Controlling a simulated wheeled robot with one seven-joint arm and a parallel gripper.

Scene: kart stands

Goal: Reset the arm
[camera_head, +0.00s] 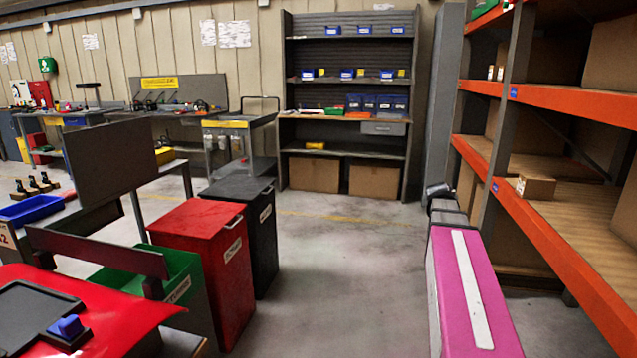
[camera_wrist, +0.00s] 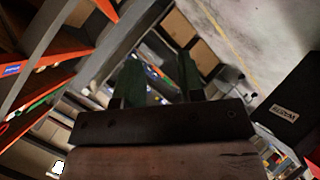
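My gripper (camera_wrist: 162,75) shows in the wrist view, with two dark green fingers pointing up the picture from a dark bar. The fingers stand apart, and I see nothing held between them. Its wide brown and dark body fills the bottom middle of that view. The wrist view is tilted, with shelving behind the fingers.
A red bin (camera_head: 205,260), black bin (camera_head: 262,225) and green bin (camera_head: 180,272) stand left of an open floor lane (camera_head: 340,255). Grey shelving (camera_head: 345,68) stands behind.

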